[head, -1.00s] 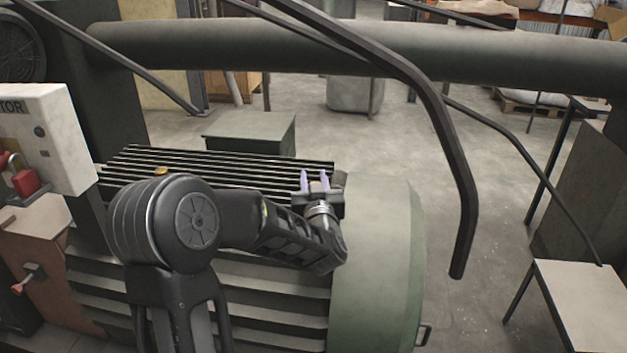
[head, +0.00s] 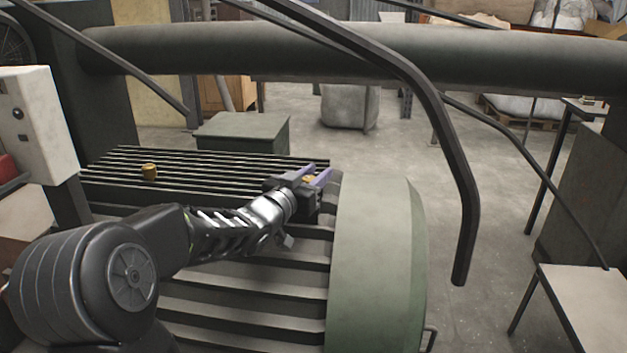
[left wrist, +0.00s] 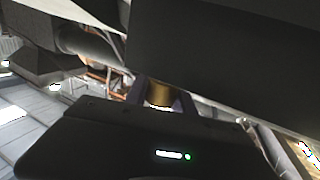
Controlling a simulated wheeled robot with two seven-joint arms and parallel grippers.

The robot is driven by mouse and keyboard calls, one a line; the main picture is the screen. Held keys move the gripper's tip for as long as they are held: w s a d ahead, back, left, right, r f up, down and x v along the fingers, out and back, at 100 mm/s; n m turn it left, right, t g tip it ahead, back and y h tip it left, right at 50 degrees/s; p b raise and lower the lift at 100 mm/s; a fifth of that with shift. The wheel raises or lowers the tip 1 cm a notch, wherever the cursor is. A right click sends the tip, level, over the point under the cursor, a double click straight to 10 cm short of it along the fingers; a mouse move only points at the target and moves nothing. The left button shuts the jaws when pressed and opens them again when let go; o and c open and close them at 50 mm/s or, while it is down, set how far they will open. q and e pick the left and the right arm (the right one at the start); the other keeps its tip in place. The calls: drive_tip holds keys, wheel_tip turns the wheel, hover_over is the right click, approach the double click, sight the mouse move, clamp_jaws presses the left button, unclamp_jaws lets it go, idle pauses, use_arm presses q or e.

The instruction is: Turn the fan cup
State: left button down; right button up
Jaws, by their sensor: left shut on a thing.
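A ribbed dark motor (head: 250,285) lies below me, with a grey-green rounded end cover (head: 375,265) on its right. I cannot tell which part is called the fan cup. A small brass-coloured cup (head: 149,171) stands on the left part of the slatted top (head: 205,168). My left gripper (head: 316,173) is at the right end of the slats, beside the cover, with its purple fingers pointing right. It is shut on a second brass-coloured piece (head: 308,179). In the left wrist view this brass cylinder (left wrist: 159,95) sits between the fingers. My right gripper is out of view.
A thick horizontal tube (head: 380,55) crosses the back. A bent dark bar (head: 455,170) hangs down at the right of the cover. A white control box (head: 38,125) stands at the left. A small table (head: 590,300) is at the lower right, with open floor before it.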

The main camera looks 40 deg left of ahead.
use_arm(q)
drive_tip(key=m+h+p, duration=0.2)
drive_tip(key=h+p, duration=0.1)
drive_tip(key=m+h+p, duration=0.1)
drive_tip(key=h, duration=0.1)
drive_tip(key=shift+d+r, duration=0.25)
drive_tip(key=shift+r, duration=0.05)
drive_tip(key=shift+d+f+m+g+h+p, duration=0.1)
drive_tip(key=shift+d+m+g+h+p, duration=0.1)
drive_tip(key=shift+m+h+p, duration=0.6)
drive_tip(key=shift+d+f+m+g+h+p, duration=0.15)
drive_tip(key=shift+m+h+p, duration=0.35)
drive_tip(key=shift+h, duration=0.6)
drive_tip(key=shift+r, duration=0.1)
drive_tip(key=c, duration=1.1)
unclamp_jaws()
drive_tip(key=shift+o, duration=0.2)
drive_tip(key=shift+s, duration=0.1)
drive_tip(key=shift+v, duration=3.8)
